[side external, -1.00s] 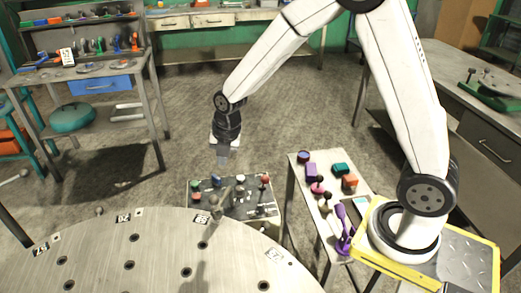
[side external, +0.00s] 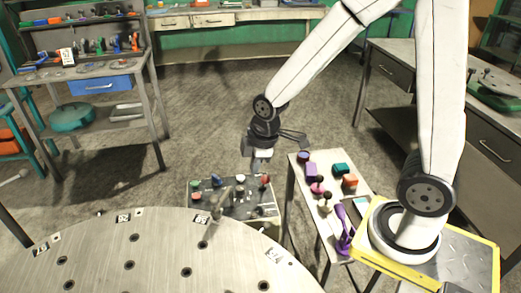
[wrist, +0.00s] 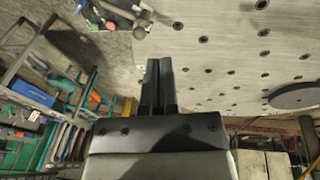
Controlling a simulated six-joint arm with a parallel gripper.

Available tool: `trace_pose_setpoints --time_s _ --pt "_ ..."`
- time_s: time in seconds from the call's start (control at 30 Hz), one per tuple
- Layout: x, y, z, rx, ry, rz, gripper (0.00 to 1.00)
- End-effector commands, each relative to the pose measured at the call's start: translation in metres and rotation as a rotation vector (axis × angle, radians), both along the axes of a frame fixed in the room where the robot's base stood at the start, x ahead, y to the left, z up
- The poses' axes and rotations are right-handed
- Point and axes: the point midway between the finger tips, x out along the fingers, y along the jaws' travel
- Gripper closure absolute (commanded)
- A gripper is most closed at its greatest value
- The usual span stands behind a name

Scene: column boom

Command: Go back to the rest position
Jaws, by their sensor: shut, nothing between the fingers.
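My gripper (side external: 262,158) hangs in the air in the side external view, above and behind the grey panel with coloured knobs (side external: 260,209) and left of the narrow side table. It points down, is empty and touches nothing. In the wrist view my gripper (wrist: 158,64) shows its two dark fingers together, shut with nothing between them. Part of the panel (wrist: 125,13) shows at the top left of the wrist view, apart from the fingers.
The round perforated metal table (side external: 150,240) fills the front. The narrow side table (side external: 292,190) at right holds several coloured pieces and a purple stand (side external: 344,235). A shelf bench (side external: 80,72) stands at back left. Floor behind the panel is clear.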

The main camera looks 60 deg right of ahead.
Motion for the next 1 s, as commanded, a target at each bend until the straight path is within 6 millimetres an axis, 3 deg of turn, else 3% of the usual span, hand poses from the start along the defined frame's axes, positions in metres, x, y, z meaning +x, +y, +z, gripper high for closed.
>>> trace_pose_setpoints --time_s 0.5,0.7,1.0 --pt "-0.052 -0.004 0.001 0.142 -0.004 -0.666 1.0" --pt "-0.061 -0.005 0.0 0.172 -0.006 -0.796 1.0" --pt "-0.063 -0.005 0.0 0.177 -0.005 -0.82 1.0"
